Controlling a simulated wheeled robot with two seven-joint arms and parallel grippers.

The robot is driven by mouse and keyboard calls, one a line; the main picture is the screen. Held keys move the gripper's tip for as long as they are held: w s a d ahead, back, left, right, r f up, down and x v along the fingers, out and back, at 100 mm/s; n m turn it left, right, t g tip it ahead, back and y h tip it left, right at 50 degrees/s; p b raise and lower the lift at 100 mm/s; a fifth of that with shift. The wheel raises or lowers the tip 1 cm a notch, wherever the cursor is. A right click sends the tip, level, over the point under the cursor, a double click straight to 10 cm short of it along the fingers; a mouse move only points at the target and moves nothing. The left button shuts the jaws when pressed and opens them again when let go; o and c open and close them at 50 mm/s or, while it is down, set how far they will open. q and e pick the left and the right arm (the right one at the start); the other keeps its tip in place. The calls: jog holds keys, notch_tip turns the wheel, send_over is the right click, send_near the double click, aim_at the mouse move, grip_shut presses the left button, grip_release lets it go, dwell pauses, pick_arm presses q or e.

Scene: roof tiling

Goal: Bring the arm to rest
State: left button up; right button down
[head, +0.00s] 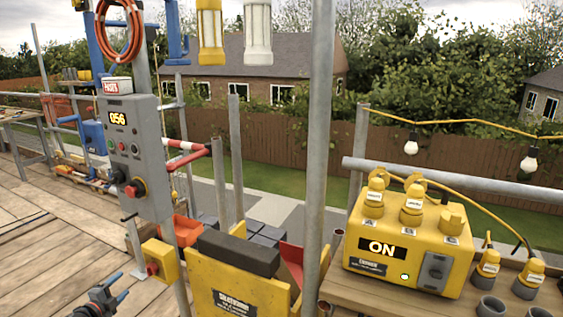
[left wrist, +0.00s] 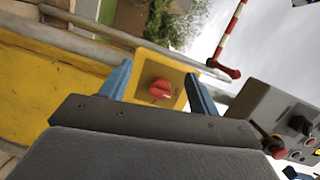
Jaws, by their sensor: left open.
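My left gripper (head: 117,289) is at the bottom left of the head view, with its two blue fingers apart and nothing between them. In the left wrist view my left gripper (left wrist: 160,80) has its fingers apart on either side of a yellow box with a red knob (left wrist: 161,90). The gap between fingers and box cannot be judged there. In the head view this yellow box (head: 160,258) is on a post, right of the gripper and apart from it. My right gripper is in neither view.
A grey control panel (head: 136,150) showing 056 stands above the box. A yellow hoist body (head: 240,297) is to its right. A yellow power box (head: 409,240) reading ON sits on a wooden bench at right. Upright scaffold poles (head: 318,150) stand between. Bare deck (head: 60,260) lies left.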

pick_arm(q)
jog(key=s+d+r+n+g+y+p, duration=0.15)
jog(key=s+d+n+g, duration=0.55)
jog(key=s+d, duration=1.3)
jog(key=s+d+n+g+y+p, duration=0.1)
jog(key=s+d+n+g+p, duration=0.4)
jog(key=s+d, duration=1.55)
jog(key=s+d+f+n+g+h, duration=0.1)
jog(key=s+d+f+n+g, duration=0.1)
jog(key=s+d+n, duration=0.2)
jog(key=s+d, duration=0.2)
jog(key=s, duration=0.2)
jog(key=shift+s+g+h, duration=0.15)
jog(key=shift+g+h, duration=0.15)
jog(key=shift+h, duration=0.05)
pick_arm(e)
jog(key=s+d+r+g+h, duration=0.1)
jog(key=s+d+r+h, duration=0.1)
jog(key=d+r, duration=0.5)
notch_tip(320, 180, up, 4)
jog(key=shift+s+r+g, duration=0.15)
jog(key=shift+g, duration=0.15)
pick_arm(q)
jog(key=shift+d+f, duration=0.1)
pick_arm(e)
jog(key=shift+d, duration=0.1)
